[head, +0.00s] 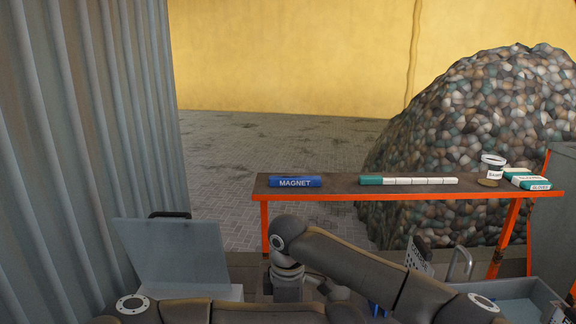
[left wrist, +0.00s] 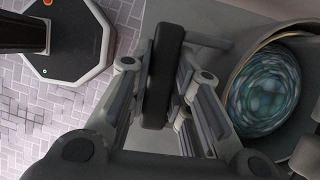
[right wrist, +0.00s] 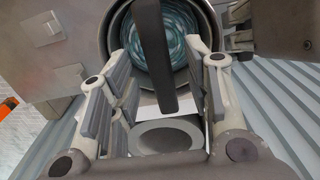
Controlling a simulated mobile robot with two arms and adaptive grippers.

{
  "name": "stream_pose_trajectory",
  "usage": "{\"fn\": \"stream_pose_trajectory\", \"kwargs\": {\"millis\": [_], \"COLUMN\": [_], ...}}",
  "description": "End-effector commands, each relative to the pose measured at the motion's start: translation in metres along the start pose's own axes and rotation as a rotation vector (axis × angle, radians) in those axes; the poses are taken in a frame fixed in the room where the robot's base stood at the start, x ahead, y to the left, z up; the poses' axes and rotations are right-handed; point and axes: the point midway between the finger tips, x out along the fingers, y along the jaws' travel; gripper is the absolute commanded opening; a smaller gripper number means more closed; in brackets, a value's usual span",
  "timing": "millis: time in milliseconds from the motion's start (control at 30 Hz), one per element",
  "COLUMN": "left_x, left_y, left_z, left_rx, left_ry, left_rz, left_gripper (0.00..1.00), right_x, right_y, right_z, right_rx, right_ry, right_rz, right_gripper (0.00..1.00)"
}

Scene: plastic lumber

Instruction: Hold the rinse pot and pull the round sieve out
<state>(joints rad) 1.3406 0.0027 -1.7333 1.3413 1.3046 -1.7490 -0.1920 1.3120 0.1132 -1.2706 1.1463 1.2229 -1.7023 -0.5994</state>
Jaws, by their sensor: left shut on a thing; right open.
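The rinse pot (left wrist: 240,55) is a grey round vessel at the right of the left wrist view. Teal flakes (left wrist: 264,88) show in the round sieve inside it. My left gripper (left wrist: 160,72) is shut on a black bar handle beside the pot. In the right wrist view the pot (right wrist: 116,33) is at the top, with the teal contents of the round sieve (right wrist: 180,35) inside its rim. A dark bar handle (right wrist: 154,60) crosses over it, between the fingers of my open right gripper (right wrist: 168,65). The head view hides the pot, sieve and fingertips behind my arms.
An orange-legged bench (head: 340,192) holds a blue magnet (head: 295,182), a teal-and-white bar (head: 410,181), a small jar (head: 493,165) and a glove box (head: 527,180). A grey bin (head: 520,300) is at right, a flake pile (head: 470,120) behind the bench. A grey open ring (right wrist: 165,137) lies below the right fingers.

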Motion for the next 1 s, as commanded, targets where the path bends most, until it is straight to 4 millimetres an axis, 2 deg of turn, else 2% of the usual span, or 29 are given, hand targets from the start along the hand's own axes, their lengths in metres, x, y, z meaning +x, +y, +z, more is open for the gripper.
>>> {"fn": "stream_pose_trajectory", "kwargs": {"millis": [100, 233, 633, 900, 1000], "left_x": [0.001, 0.001, 0.001, 0.001, 0.001], "left_y": [0.000, 0.000, 0.000, 0.000, 0.000], "left_z": [0.000, 0.000, 0.000, 0.000, 0.000], "left_rx": [0.000, 0.000, 0.000, 0.000, 0.000], "left_ry": [-0.001, -0.001, -0.001, -0.001, -0.001], "left_rz": [0.001, 0.001, 0.000, 0.000, 0.000], "left_gripper": [0.00, 0.00, 0.00, 0.00, 0.00], "right_x": [0.014, 0.023, 0.027, 0.027, 0.027], "right_y": [0.000, 0.000, 0.000, 0.000, 0.000], "right_z": [0.001, 0.000, 0.000, 0.000, 0.000], "right_rx": [0.001, 0.001, 0.001, 0.001, 0.001], "right_ry": [-0.001, 0.000, 0.000, 0.000, 0.000], "right_rz": [-0.001, 0.000, 0.000, 0.000, 0.000], "right_gripper": [0.45, 0.45, 0.43, 0.09, 0.00]}}
